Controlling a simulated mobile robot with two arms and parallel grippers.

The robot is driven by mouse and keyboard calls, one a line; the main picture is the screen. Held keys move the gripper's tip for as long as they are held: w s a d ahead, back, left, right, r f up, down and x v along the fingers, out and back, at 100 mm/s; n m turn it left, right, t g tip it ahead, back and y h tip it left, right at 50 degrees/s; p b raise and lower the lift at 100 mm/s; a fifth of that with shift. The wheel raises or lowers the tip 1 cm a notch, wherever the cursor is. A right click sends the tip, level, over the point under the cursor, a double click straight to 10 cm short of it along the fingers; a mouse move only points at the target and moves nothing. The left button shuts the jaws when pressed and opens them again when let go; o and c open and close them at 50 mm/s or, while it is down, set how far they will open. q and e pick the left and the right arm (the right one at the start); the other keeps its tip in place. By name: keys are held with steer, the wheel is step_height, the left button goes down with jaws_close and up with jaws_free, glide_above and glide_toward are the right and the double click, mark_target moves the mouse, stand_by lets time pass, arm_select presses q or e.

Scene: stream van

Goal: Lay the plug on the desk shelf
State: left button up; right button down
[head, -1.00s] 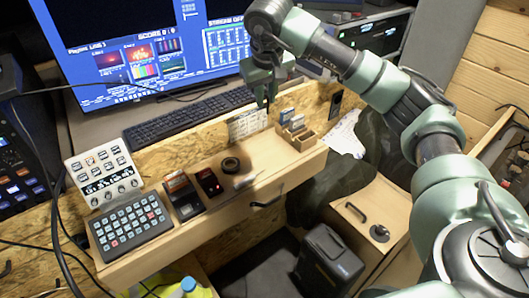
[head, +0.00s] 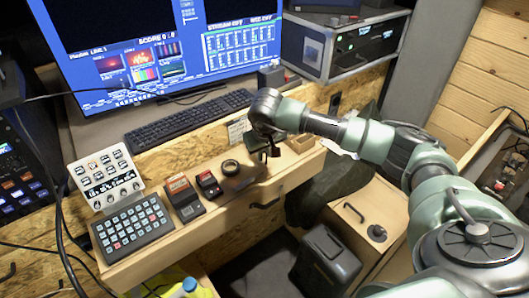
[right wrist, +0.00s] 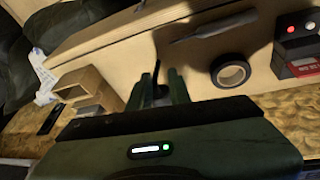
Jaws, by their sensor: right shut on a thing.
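The plug (right wrist: 157,72) is a thin dark piece standing up between the fingertips of my right gripper (right wrist: 162,88) in the right wrist view. The gripper is shut on it. In the head view my right gripper (head: 267,152) points down over the right part of the wooden desk shelf (head: 222,208), and the plug is hard to make out there. The bare shelf surface (right wrist: 120,45) lies around the fingertips in the right wrist view. I cannot tell whether the plug touches it. My left gripper is out of view.
A black tape roll (right wrist: 231,71) and a flat grey tool (right wrist: 213,27) lie beside the fingers. A small wooden box (right wrist: 80,85) stands on the other side. Red-topped devices (head: 183,196) and a button pad (head: 133,222) fill the shelf's left. A keyboard (head: 188,118) is behind.

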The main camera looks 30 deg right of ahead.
steer(key=shift+f, duration=0.25)
steer(key=shift+f, duration=0.1)
steer(key=shift+f+b, duration=0.1)
steer(key=shift+b, duration=0.2)
steer(key=c, duration=1.3)
jaws_free()
steer(key=shift+r, duration=0.2)
steer(key=shift+r+p, duration=0.2)
steer(key=shift+p, duration=0.1)
steer(key=b+v, duration=0.2)
steer(key=v, duration=0.9)
steer(key=shift+s+r, duration=0.15)
steer(key=shift+r, duration=0.15)
